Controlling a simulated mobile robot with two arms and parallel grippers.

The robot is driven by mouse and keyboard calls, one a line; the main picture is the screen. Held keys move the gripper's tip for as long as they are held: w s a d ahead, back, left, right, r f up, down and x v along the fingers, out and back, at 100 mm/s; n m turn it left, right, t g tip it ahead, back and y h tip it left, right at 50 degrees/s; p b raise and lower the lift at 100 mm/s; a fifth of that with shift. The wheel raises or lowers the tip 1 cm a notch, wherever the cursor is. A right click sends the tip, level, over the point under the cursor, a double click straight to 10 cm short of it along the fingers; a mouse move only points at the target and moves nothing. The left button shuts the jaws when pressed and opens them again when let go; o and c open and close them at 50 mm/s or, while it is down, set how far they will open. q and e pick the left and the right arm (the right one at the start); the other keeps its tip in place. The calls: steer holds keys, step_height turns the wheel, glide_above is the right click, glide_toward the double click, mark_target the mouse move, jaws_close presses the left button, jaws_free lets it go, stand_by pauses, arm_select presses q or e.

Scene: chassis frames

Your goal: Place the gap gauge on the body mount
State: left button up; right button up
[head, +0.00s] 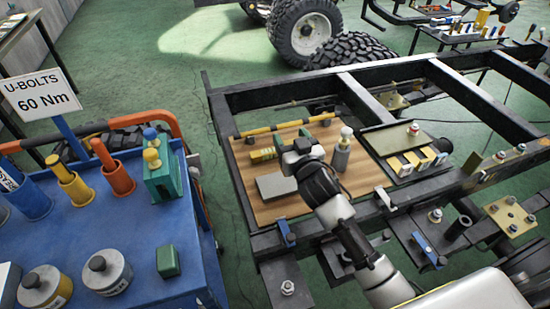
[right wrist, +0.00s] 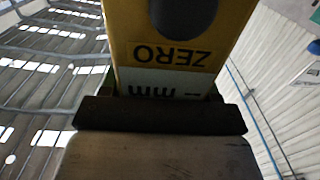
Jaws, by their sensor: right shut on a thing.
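My right gripper (head: 290,157) is over the wooden board on the black frame. In the right wrist view its dark jaws (right wrist: 160,115) are shut on the yellow gap gauge (right wrist: 170,55), which bears the words ZERO and mm and a dark round part. In the head view a small yellow block (head: 263,155) shows just left of the gripper; I cannot tell if it is the held gauge. Gold plates with bolts (head: 511,215) sit on the frame; I cannot tell which part is the body mount. My left gripper is not in view.
On the wooden board (head: 272,212) are a grey flat block (head: 276,186) and a small bottle (head: 342,152). A dark tray (head: 373,139) with yellow boxes lies to the right. A blue cart (head: 125,215) with tools stands at left. Frame rails (head: 462,98) stand around open gaps.

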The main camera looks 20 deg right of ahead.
steer(key=w+a+f, duration=0.2)
steer(key=a+f, duration=0.1)
steer(key=f, duration=0.3)
steer(key=shift+a+b, duration=0.3)
steer(key=shift+b, duration=0.1)
steer(key=shift+f, duration=0.15)
steer(key=shift+f, duration=0.15)
steer(key=o, duration=1)
